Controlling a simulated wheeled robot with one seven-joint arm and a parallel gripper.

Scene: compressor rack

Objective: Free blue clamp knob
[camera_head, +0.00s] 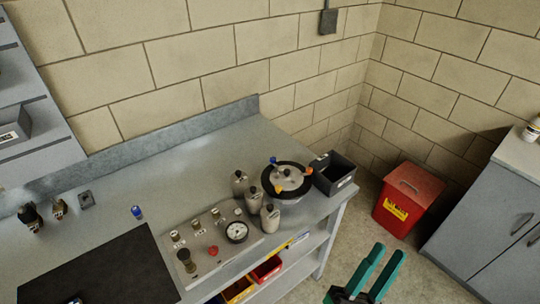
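The blue clamp knob (274,160) sits at the back left of the rim of a round lidded pot (287,178) near the right end of the bench. Orange knobs sit on the same rim, one (308,170) at the right and one (280,189) at the front. The pot has a pale lid and a dark ring. My gripper (384,262) is at the bottom of the picture, over the floor right of the bench. Its two green fingers are apart with nothing between them. It is well away from the pot.
Several grey bottles (240,184) stand close left of the pot. A black bin (333,173) stands close to its right. A panel with a gauge (236,232) lies in front left. A red waste bin (408,199) and a grey cabinet (495,215) stand at the right.

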